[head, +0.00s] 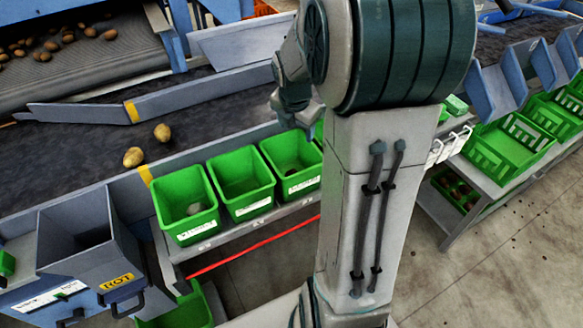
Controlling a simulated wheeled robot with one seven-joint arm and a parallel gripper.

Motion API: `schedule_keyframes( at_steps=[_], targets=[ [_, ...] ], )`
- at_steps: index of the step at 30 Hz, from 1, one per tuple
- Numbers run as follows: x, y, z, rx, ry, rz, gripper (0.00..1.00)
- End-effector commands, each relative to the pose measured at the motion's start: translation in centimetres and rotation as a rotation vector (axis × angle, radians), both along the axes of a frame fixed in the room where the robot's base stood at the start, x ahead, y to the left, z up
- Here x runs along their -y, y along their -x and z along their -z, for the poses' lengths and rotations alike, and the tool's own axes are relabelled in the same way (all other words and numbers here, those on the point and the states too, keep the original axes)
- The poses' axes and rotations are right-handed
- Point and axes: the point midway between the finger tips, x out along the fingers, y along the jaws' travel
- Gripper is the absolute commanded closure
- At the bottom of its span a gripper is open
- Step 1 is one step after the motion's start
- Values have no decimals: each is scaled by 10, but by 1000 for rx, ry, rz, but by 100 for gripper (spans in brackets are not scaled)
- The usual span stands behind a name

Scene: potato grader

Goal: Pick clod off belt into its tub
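Three green tubs stand in a row along the near side of the dark belt (60,165). The left tub (188,226) holds a small greyish lump (194,208). The middle tub (247,203) looks empty. The right tub (297,180) holds a dark and pale lump (291,170). Their labels are too small to read. I cannot make out a clod on the visible belt; two yellow-brown potatoes (133,157) (162,132) lie there. My gripper (297,118) is at the arm's end by the belt edge, above the right tub; its fingers cannot be made out.
A grey chute bin marked ROT (110,270) stands at the lower left. A slanted grey guide bar (80,113) crosses the belt. More potatoes lie on an upper conveyor (100,65). Green crates (510,145) stand at the right. My arm hides the belt's right part.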

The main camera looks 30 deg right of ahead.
Motion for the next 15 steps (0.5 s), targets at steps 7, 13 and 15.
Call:
schedule_keyframes(
  at_steps=[7,13,15],
  targets=[
    [-2,2,-13,4,1,0,35],
    [-8,12,-54,7,2,-1,35],
    [-11,16,-69,6,3,-1,35]
  ],
)
